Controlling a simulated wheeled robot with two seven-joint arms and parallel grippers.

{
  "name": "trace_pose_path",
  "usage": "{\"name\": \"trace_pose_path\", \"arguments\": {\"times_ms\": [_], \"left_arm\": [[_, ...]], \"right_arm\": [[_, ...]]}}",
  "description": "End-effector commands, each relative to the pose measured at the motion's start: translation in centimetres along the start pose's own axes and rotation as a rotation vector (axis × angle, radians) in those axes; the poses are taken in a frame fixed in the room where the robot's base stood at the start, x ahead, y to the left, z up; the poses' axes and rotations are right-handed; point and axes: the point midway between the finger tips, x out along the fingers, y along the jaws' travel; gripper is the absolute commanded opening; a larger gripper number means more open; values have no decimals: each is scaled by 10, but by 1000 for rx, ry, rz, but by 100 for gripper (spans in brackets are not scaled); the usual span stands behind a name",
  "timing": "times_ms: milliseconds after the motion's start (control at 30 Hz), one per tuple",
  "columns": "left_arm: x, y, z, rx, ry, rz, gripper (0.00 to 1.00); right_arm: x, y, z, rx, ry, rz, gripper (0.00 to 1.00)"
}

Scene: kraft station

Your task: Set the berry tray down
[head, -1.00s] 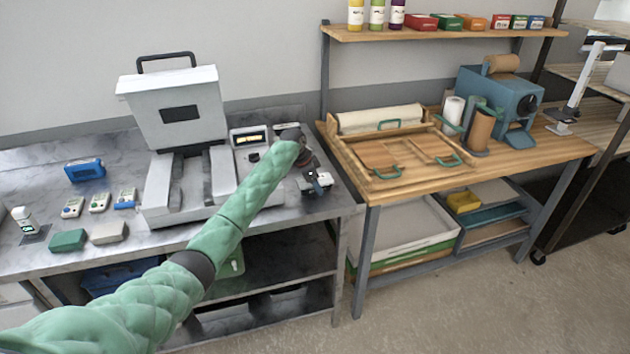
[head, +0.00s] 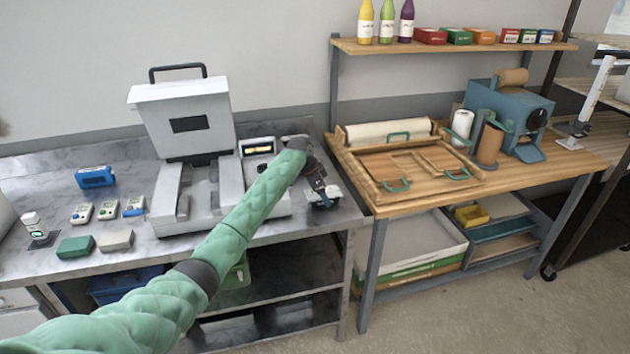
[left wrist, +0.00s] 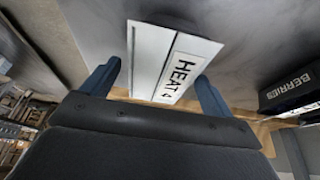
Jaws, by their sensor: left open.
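A black box with a white BERRIES label (left wrist: 290,88) shows at the right edge of the left wrist view, apart from my fingers. I take it for the berry tray; I cannot pick it out in the head view. My left gripper (head: 324,192) is over the right end of the grey marble bench, beside the grey press. In the left wrist view its two blue fingers (left wrist: 155,85) stand apart. A white plate marked HEAT 4 (left wrist: 150,62) shows between them; I cannot tell whether they touch it. My right gripper is out of view.
The grey press (head: 190,125) stands left of my arm, with small meters (head: 107,210) and green and grey blocks farther left. The wooden table (head: 400,206) on the right holds a wooden frame, rolls and a blue machine. A shelf (head: 450,47) with bottles hangs above.

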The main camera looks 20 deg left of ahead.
Motion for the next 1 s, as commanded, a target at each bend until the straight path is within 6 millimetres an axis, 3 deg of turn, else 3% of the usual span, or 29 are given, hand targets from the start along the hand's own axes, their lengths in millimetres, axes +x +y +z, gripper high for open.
{"name": "trace_pose_path", "arguments": {"times_ms": [67,500,700,1000], "left_arm": [[-11,-1,1,2,1,-3,87],[-90,0,0,3,1,-3,87],[-105,0,0,2,-1,-2,87],[-108,0,0,1,0,-1,87]], "right_arm": [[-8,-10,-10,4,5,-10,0],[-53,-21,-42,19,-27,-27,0],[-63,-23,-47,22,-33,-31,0],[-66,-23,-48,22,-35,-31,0]]}}
